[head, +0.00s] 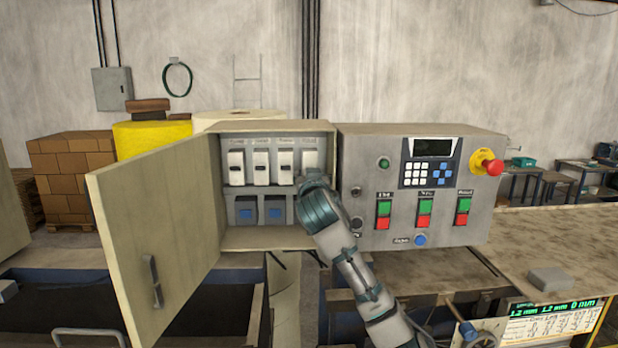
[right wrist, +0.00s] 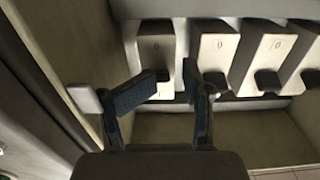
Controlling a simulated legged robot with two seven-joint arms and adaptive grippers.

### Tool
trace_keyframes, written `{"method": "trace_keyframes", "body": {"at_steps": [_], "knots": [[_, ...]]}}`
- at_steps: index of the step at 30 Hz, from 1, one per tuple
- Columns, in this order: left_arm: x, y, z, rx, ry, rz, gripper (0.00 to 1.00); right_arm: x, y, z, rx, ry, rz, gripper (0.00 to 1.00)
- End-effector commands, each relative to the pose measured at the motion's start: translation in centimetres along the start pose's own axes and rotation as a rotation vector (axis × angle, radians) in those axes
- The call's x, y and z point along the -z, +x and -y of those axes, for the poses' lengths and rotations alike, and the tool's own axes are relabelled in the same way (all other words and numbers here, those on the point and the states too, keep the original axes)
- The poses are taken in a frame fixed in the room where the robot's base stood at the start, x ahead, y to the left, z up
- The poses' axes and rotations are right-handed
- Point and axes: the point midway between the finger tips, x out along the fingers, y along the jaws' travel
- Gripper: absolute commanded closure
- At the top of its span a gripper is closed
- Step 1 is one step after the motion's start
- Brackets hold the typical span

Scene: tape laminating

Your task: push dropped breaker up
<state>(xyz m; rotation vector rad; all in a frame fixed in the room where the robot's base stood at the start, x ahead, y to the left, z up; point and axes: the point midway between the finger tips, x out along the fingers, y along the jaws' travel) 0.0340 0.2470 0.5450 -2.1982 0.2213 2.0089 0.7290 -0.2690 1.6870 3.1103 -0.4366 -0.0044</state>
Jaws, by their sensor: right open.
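The open breaker box (head: 270,237) holds a row of white breakers, with its door swung out to the left. My right gripper (head: 314,184) is in front of the rightmost breaker (head: 310,158) and hides its lower part. In the right wrist view that breaker (right wrist: 157,48) is leftmost, beside the side wall. Its dark lever sits at a different height from the levers of its neighbours (right wrist: 211,48). My right gripper (right wrist: 175,76) is open there, its blue-padded fingertips at this breaker's edge; contact cannot be told. My left gripper is not in view.
The box door (head: 155,225) stands open at the left. A control panel (head: 360,160) with buttons and a red emergency stop (head: 490,165) adjoins the box at the right. Two blue-fronted units (head: 245,211) sit below the breakers. The side wall (right wrist: 50,75) is close to the gripper.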

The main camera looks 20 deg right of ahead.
Motion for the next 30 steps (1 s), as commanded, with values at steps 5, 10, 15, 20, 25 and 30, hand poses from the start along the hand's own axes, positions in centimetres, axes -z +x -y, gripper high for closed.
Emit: {"method": "trace_keyframes", "body": {"at_steps": [5, 10, 15, 20, 25, 30], "knots": [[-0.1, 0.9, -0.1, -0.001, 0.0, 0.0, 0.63, -0.1, -0.7, -0.2, -0.004, 0.001, -0.003, 0.48], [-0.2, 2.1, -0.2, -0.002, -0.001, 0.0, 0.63, -0.1, -2.2, -0.2, -0.003, 0.001, -0.004, 0.48], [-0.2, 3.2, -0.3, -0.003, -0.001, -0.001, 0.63, -0.1, -3.6, 0.0, -0.002, 0.001, -0.005, 0.48], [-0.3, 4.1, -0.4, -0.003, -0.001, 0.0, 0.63, -0.1, -4.7, 0.0, -0.001, 0.0, -0.004, 0.48], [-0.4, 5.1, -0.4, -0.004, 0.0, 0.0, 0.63, -0.1, -6.0, 0.1, 0.0, 0.001, -0.003, 0.48], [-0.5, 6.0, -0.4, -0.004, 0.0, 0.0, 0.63, -0.1, -7.3, 0.1, 0.0, 0.0, -0.004, 0.48]]}}
